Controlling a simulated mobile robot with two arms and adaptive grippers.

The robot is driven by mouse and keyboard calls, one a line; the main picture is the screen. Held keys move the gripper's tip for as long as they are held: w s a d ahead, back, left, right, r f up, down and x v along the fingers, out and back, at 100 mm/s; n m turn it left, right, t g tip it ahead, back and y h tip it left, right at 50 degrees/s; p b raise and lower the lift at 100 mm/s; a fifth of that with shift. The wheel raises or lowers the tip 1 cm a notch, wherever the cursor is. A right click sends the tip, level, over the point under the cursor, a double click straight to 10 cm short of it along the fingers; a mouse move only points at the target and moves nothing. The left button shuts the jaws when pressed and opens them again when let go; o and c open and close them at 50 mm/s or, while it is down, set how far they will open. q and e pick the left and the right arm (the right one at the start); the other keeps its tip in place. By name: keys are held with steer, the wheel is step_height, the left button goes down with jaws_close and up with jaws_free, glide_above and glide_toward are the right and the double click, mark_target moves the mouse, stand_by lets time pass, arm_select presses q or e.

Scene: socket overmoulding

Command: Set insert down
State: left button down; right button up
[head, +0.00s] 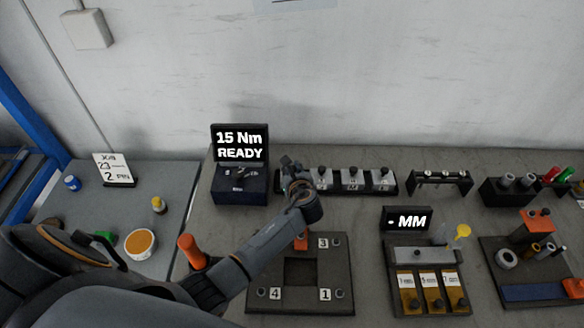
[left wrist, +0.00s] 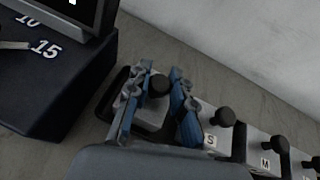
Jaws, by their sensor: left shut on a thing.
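My left gripper (head: 290,166) reaches to the left end of a dark rack (head: 393,187) at the back of the bench. In the left wrist view, its blue-padded fingers (left wrist: 160,95) are shut around the black knob of a pale grey insert (left wrist: 150,112). This insert is at the rack's end place, inside or just above the dark rim (left wrist: 108,92); I cannot tell whether it rests on the rack. The gripper hides it in the head view. Beside it stand knobbed inserts marked S (left wrist: 212,140) and M (left wrist: 265,162), with L (head: 381,180) further right. My right gripper is not in view.
A torque display box reading "15 Nm READY" (head: 240,185) stands close left of the rack. A dark numbered plate with a square opening (head: 335,265) lies in front, under my left arm. An MM gauge unit (head: 405,220) and other fixtures stand to the right.

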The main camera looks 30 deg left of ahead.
arm_select(q)
steer(key=c, duration=1.1)
jaws_free()
steer(key=shift+s+f, duration=0.1)
steer(key=shift+f, duration=0.1)
steer(key=v, duration=1.2)
steer(key=shift+d, duration=0.1)
